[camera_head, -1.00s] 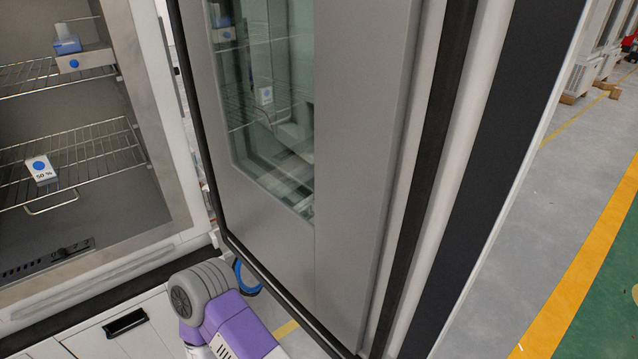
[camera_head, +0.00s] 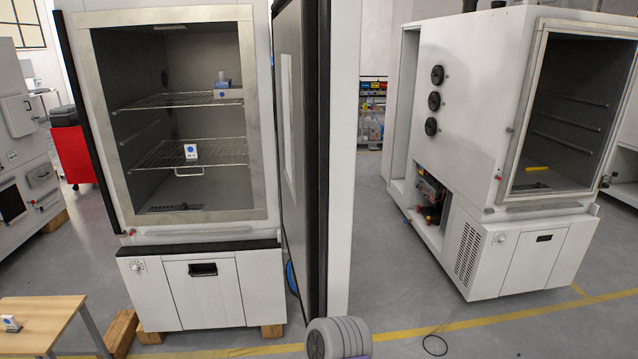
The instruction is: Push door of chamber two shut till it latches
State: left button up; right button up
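A white test chamber (camera_head: 195,243) stands left of centre with its front opening uncovered. Its door (camera_head: 300,150) hangs at the right side of the opening, swung wide open and seen nearly edge-on. No number is readable on the chamber, so I cannot tell from a label that it is chamber two. Inside, a small white box with a blue dot (camera_head: 191,151) and a blue-and-white item (camera_head: 222,85) sit on wire shelves. A grey and purple link of my arm shows at the bottom edge, below the door. Neither of my grippers is in view.
A second white chamber (camera_head: 470,150) with an open front stands at the right. A wooden table (camera_head: 40,322) is at the lower left, and a red cabinet (camera_head: 72,145) stands behind it. A black cable loop (camera_head: 435,345) lies on the floor. Floor between the chambers is clear.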

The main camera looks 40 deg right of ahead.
aim_at(315, 45)
jog(key=z, duration=0.95)
jog(key=k, duration=0.6)
jog(key=z, duration=0.8)
jog(key=i, duration=1.55)
jog(key=u, duration=0.8)
